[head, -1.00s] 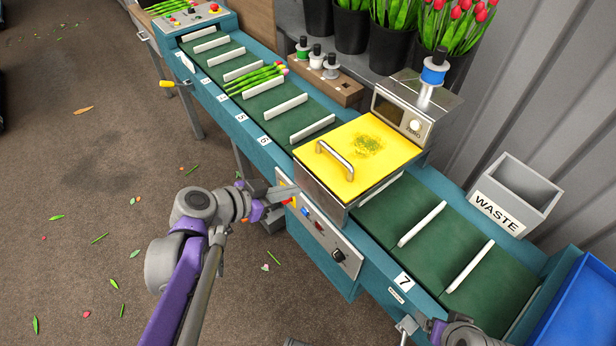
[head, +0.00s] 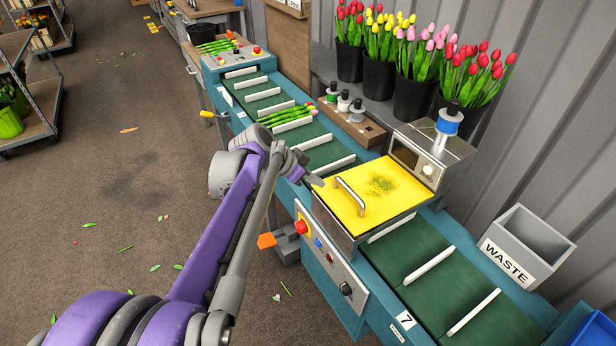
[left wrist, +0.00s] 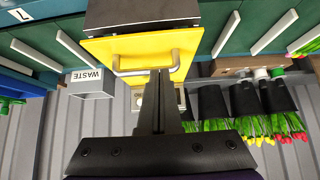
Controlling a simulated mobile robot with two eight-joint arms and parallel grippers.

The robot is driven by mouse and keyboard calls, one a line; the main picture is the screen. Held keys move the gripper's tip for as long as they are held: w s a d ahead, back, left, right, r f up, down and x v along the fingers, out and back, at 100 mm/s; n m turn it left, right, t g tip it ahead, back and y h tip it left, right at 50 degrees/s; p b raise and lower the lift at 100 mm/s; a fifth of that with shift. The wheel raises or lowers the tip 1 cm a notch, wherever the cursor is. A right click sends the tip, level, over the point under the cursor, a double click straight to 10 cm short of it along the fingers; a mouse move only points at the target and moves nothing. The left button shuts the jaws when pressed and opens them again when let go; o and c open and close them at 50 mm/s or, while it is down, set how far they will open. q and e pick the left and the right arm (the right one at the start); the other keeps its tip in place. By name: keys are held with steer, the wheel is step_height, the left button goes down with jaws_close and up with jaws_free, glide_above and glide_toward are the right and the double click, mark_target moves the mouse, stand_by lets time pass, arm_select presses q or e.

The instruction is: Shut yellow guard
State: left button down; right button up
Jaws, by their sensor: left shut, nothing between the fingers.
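The yellow guard (head: 385,209) is a flat square lid with a metal handle (head: 350,196) and a patch of green bits. It lies level over the metal box on the conveyor, with no gap that I can make out. My left gripper (head: 316,181) is shut and empty at the guard's left edge, close to the handle. In the left wrist view the guard (left wrist: 105,58) and its handle (left wrist: 122,66) show just past the shut left fingertips (left wrist: 160,75); I cannot tell whether they touch. My right gripper is out of view.
The green conveyor (head: 425,290) carries white dividers and a tulip bunch (head: 293,116). A control panel (head: 330,262) is below the guard. A grey waste bin (head: 530,240) and black buckets of tulips (head: 410,100) stand along the wall.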

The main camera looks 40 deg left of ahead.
arm_select(q)
steer(key=f, duration=0.1)
steer(key=w+f, duration=0.1)
steer(key=f, duration=0.1)
steer(key=w+d+f, duration=0.1)
steer(key=f, duration=0.1)
steer(key=shift+f, duration=0.2)
steer(key=shift+s+f, duration=0.1)
steer(key=shift+f, duration=0.45)
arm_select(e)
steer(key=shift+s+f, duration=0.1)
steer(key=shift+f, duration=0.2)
arm_select(q)
steer(key=f+b, duration=0.1)
steer(key=f+t+b, duration=0.1)
steer(key=f, duration=0.1)
steer(key=shift+s+f+b, duration=0.1)
steer(key=shift+s+b, duration=0.2)
steer(key=shift+s, duration=0.05)
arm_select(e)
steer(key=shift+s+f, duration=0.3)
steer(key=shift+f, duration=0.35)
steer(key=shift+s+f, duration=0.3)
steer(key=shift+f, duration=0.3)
